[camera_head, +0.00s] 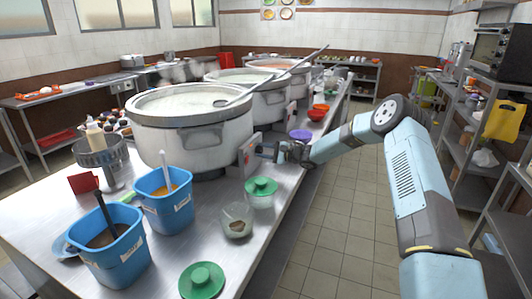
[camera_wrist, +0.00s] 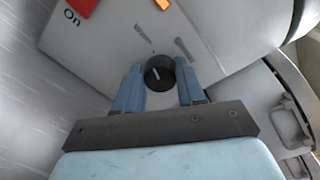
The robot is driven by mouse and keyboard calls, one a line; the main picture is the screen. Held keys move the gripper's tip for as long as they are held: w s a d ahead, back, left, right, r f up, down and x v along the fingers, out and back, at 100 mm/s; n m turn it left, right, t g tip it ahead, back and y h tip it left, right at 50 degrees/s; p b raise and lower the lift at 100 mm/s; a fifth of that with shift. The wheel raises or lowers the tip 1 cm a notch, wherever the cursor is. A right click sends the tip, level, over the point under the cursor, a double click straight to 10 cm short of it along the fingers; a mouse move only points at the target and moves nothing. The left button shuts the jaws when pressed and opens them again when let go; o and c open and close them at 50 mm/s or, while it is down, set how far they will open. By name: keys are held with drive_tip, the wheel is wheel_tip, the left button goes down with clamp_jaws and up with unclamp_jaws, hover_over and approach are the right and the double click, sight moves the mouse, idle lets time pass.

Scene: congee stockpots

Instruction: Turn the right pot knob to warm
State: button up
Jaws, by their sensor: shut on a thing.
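The nearest stockpot (camera_head: 188,140) is a large white-grey pot of congee on the steel counter, with a ladle across its rim. Its control panel (camera_head: 248,152) faces right, toward my gripper (camera_head: 270,152). In the wrist view, a round black knob (camera_wrist: 160,73) with a short white line stands on the pale panel (camera_wrist: 105,42). My gripper (camera_wrist: 158,80) is shut on the knob, with one blue finger on each side. The white line looks slightly tilted. Small grey marks lie above the knob, too blurred to read. In the head view the gripper hides the knob.
Two more stockpots (camera_head: 258,97) (camera_head: 285,75) stand behind. A green-lidded jar (camera_head: 261,191), a glass bowl (camera_head: 237,222) and blue tubs (camera_head: 163,202) stand on the near counter. An orange-red switch (camera_wrist: 83,6) marked "On" is near the knob. The tiled aisle (camera_head: 338,225) is clear.

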drive_tip(key=o, duration=0.8)
drive_tip(key=shift+s+a+f, duration=0.2)
drive_tip(key=shift+s+f, duration=0.05)
drive_tip(key=shift+f, duration=0.15)
drive_tip(key=shift+o, duration=1.3)
drive_tip(key=shift+r, duration=0.1)
drive_tip(key=shift+w+d+r, duration=0.1)
drive_tip(key=shift+w+d, duration=0.05)
drive_tip(key=v, duration=1.3)
drive_tip(key=shift+d, duration=0.3)
